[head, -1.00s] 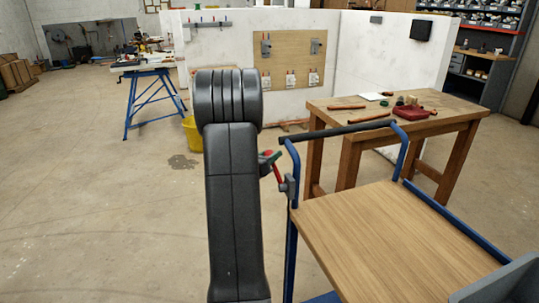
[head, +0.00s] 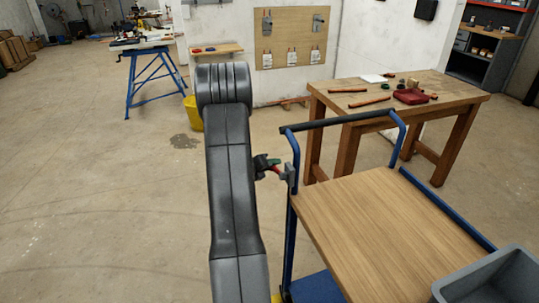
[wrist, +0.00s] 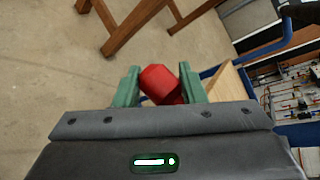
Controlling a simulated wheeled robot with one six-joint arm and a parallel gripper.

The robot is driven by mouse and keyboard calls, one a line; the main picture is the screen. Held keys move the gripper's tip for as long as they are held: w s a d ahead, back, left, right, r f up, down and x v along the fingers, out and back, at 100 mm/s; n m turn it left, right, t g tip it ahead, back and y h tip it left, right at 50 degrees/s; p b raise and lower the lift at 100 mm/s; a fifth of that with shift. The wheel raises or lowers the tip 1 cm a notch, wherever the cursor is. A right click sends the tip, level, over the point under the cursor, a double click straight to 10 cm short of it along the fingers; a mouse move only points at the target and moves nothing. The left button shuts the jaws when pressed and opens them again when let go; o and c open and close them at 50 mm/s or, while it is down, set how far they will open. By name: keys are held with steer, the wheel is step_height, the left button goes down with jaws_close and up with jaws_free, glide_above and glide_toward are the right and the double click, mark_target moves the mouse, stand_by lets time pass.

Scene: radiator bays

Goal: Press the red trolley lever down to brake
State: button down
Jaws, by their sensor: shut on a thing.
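The trolley (head: 385,215) has a wooden top and a blue tube frame. Its red lever (head: 276,169) sticks out to the left from a grey pivot on the near-left upright. The lever slopes slightly upward toward its free end. My gripper (head: 268,163) is at that free end, partly hidden behind my dark arm. In the wrist view the green fingers stand on both sides of the lever's red grip (wrist: 160,83), shut on it. The lever's pivot is hidden in the wrist view.
A wooden workbench (head: 440,88) with tools stands behind the trolley. A grey bin (head: 490,275) sits at the trolley's near right. A blue sawhorse table (head: 150,75) and a yellow bucket (head: 193,113) are at back left. The floor at left is clear.

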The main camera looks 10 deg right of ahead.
steer(key=shift+s+f+n+g+p, duration=0.3)
steer(key=shift+f+n+p, duration=0.1)
steer(key=shift+f, duration=0.25)
steer(key=c, duration=0.9)
jaws_free()
steer(key=shift+f, duration=0.1)
steer(key=shift+a+r, duration=0.2)
steer(key=shift+r, duration=0.05)
steer(key=v, duration=1.3)
steer(key=shift+s+b, duration=0.2)
steer(key=shift+b, duration=0.15)
